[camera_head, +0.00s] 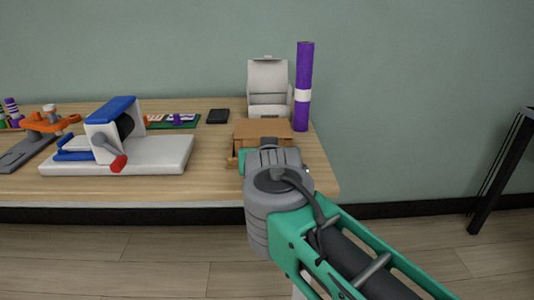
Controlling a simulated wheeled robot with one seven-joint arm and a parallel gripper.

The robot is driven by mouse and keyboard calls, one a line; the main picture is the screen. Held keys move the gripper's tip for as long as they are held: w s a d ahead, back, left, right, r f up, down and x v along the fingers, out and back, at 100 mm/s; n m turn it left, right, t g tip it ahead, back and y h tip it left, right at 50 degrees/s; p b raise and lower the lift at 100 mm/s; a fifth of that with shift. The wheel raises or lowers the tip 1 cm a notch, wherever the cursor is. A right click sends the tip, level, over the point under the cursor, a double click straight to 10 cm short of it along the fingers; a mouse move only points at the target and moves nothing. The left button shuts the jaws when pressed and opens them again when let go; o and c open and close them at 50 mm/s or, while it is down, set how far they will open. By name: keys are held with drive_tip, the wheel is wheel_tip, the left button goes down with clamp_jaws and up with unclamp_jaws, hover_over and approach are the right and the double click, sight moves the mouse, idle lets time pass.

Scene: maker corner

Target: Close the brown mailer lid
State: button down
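The brown mailer (250,129) sits near the right end of the wooden table. Its lid lies flat or nearly flat over the box. A darker gap shows along the left front, under the lid's front edge, so I cannot tell whether it is fully shut. My gripper (269,144) is at the front of the mailer, over its front edge, and seems to touch or nearly touch the lid. My wrist hides most of the mailer's front and the fingertips, so the finger opening does not show.
A white mailer (268,84) with its lid raised stands behind the brown one. A purple roll (304,85) with a white band stands upright at its right. A blue and white machine (118,140) and an orange clamp-like tool (45,122) are left. Bare tabletop (213,158) lies left of the mailer.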

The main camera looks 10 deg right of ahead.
drive_tip(key=shift+w+d+f, duration=0.1)
drive_tip(key=shift+w+f, duration=0.1)
drive_tip(key=shift+w, duration=0.15)
drive_tip(key=shift+s, duration=0.15)
idle(0.3)
